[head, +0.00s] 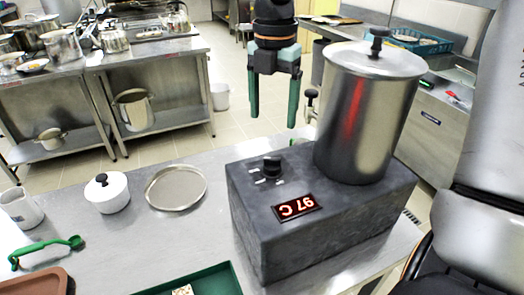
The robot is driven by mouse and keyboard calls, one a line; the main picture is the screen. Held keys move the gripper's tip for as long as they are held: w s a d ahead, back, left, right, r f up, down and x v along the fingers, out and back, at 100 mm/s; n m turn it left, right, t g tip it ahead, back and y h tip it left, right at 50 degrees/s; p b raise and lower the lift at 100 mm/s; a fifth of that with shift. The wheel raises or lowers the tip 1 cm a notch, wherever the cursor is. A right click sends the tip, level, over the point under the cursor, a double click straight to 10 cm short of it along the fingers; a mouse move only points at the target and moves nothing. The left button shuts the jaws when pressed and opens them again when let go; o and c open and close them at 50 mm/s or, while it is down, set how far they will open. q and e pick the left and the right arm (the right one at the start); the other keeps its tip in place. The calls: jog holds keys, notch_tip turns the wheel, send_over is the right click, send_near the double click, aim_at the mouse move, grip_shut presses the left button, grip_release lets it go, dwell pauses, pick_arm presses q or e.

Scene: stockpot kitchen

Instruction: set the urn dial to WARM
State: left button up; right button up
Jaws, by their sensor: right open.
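The urn (362,120) is a tall metal pot with a lid and black knob, standing on a dark grey box base (315,235). A black dial (271,166) sits on top of the base at its left, with small white marks around it that are too small to read. My left gripper is not in view.
A tap (311,97) sticks out from the urn's left side near my right gripper. Steel shelves stand behind.

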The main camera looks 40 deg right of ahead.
aim_at(272, 158)
notch_tip(272, 158, down, 12)
jog(key=shift+s+p, duration=0.15)
jog(key=shift+p, duration=0.2)
jog(key=shift+c, duration=0.3)
grip_shut()
dwell(0.3)
